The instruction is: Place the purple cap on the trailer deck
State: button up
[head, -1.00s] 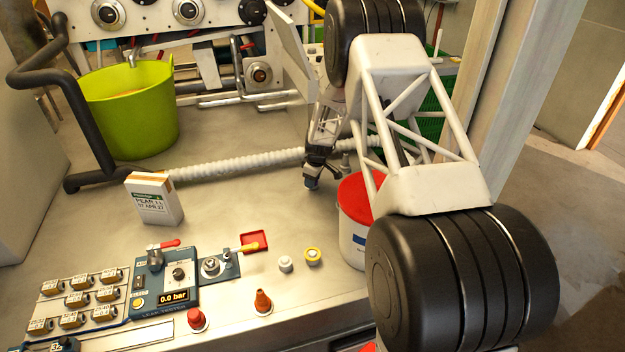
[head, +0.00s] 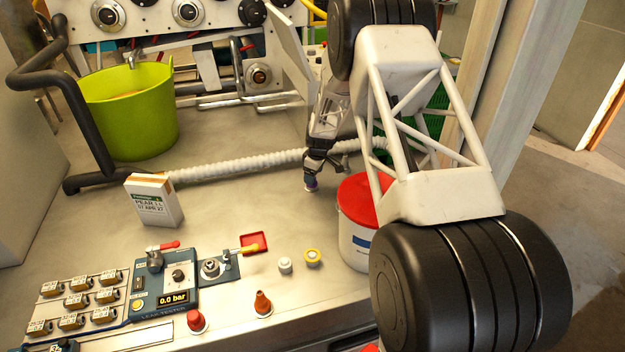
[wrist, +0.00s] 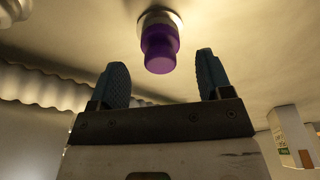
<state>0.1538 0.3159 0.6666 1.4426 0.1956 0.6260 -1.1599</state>
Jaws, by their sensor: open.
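The purple cap (wrist: 161,48) is in the wrist view, with a wider pale base that appears to rest on the trailer deck (wrist: 60,45). It lies just beyond and between my fingertips, with gaps on both sides. My gripper (wrist: 162,62) is open, its two blue-grey fingers apart and empty. In the head view the small cap (head: 310,183) shows directly below my gripper (head: 313,172), left of a red-lidded white bucket. The deck (head: 240,205) is the beige surface there. The fingers are too small to make out well in the head view.
The red-lidded bucket (head: 358,232) stands close to my gripper's right. A ribbed hose (head: 235,165) runs behind it. A white box (head: 154,200), leak tester (head: 165,280), red tray (head: 254,242) and small caps (head: 285,265) lie left and front. Deck left of my gripper is clear.

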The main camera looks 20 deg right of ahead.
aim_at(316, 184)
notch_tip(316, 184, up, 8)
jog(key=s, duration=0.1)
jog(key=shift+d+r, duration=0.2)
jog(key=shift+d, duration=0.25)
dwell(0.4)
jog(key=s+a+r+m, duration=0.2)
jog(key=s+a+r, duration=0.2)
jog(key=s+r, duration=0.85)
jog(key=s+a+r+m, duration=0.3)
jog(key=s+a+r, duration=0.1)
jog(key=s+r, duration=0.85)
jog(key=s+a+r+m, duration=0.1)
jog(key=s+a+m, duration=0.1)
jog(key=s, duration=1.3)
jog(key=s+a+r+m+t+h, duration=0.1)
jog(key=s+a+m, duration=0.1)
jog(key=s, duration=1.4)
jog(key=shift+s+r+m, duration=0.25)
jog(key=shift+r+m, duration=0.1)
jog(key=shift+m, duration=0.15)
